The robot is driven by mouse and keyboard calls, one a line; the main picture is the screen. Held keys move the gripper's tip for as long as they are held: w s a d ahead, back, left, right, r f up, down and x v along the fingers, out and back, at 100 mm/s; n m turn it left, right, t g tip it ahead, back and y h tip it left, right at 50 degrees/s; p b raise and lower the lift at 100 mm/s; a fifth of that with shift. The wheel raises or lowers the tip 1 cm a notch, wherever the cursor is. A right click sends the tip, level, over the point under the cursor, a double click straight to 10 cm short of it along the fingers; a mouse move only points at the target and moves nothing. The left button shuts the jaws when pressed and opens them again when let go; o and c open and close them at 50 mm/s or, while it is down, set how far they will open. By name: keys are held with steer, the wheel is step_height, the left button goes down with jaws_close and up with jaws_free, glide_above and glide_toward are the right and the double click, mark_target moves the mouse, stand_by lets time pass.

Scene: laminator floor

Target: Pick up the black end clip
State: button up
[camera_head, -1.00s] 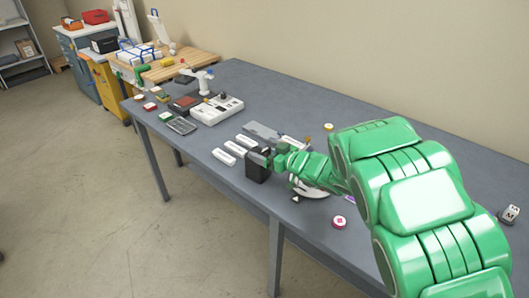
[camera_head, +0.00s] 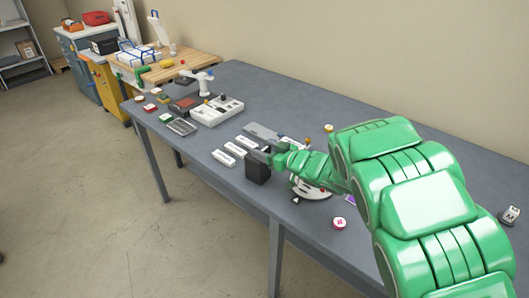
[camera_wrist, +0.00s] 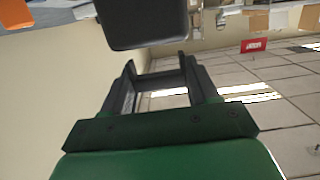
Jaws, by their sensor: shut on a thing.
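The black end clip (camera_head: 258,170) shows in the head view as a dark upright block at the end of my arm, over the front part of the table. My gripper (camera_head: 268,157) is shut on its upper part from the right. In the wrist view the clip (camera_wrist: 143,24) is a dark rounded block at the top, against the tips of my gripper (camera_wrist: 155,62). The two fingers stand apart with the block at their tips. The exact contact is hidden, and I cannot tell whether the clip is clear of the table.
The grey table (camera_head: 310,106) carries several white strips (camera_head: 224,157) left of the clip. A white device (camera_head: 312,190) lies partly behind my arm, and a red round button (camera_head: 338,223) is near the front edge. A white tray (camera_head: 217,110) stands farther left.

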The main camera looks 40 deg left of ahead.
step_height(320, 180, up, 2)
steer(key=shift+r, duration=0.25)
steer(key=s+d+r, duration=0.9)
steer(key=d+r, duration=0.1)
steer(key=d, duration=0.1)
glide_above(258, 148)
steer(key=s+d, duration=0.3)
steer(key=f, duration=0.8)
steer(key=shift+s+d+f, duration=0.1)
steer(key=shift+s+d, duration=0.1)
steer(key=shift+w+a+f, duration=0.25)
steer(key=shift+a+f, duration=0.1)
steer(key=shift+f, duration=0.2)
steer(key=shift+w+a+f, duration=0.25)
steer(key=shift+a+f, duration=0.05)
steer(key=shift+f, duration=1.65)
steer(key=o, duration=1.1)
steer(key=shift+f, duration=0.1)
